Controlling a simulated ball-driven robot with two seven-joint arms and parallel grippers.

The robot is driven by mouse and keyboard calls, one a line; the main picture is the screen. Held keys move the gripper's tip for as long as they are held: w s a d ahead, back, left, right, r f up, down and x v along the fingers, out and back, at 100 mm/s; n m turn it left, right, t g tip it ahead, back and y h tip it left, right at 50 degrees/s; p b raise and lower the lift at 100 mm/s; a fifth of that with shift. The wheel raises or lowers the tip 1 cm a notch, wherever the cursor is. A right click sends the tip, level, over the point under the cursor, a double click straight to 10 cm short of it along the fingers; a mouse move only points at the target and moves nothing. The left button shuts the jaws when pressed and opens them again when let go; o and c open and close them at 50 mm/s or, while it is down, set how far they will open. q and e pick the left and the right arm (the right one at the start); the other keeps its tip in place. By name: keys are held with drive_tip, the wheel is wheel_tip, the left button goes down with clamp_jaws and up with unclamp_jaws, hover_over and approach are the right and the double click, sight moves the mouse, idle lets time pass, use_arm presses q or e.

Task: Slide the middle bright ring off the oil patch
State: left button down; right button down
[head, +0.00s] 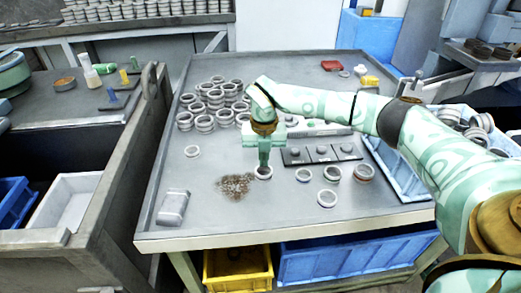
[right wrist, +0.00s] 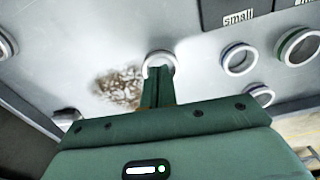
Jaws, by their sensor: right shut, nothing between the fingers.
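A bright ring (head: 264,176) lies on the grey table just right of the brown oil patch (head: 235,186). My right gripper (head: 264,160) points down at this ring, its fingers shut with nothing between them. In the right wrist view, the fingertips (right wrist: 158,72) overlap the near part of the ring (right wrist: 152,58), hiding some of it; I cannot tell whether they touch it. The oil patch (right wrist: 118,88) shows there as a speckled stain to the left of the fingers, with no ring on it. My left gripper is not in view.
Several rings (head: 327,198) lie right of the gripper, and stacked rings (head: 205,122) stand behind left. One ring (head: 192,151) lies alone on the left. A dark labelled tray (head: 321,154) is behind right, and a grey block (head: 173,207) is front left. The front middle is clear.

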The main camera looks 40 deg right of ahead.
sight(264, 174)
wheel_tip(264, 174, down, 3)
drive_tip(key=shift+f+b, duration=0.15)
drive_tip(key=shift+b, duration=0.4)
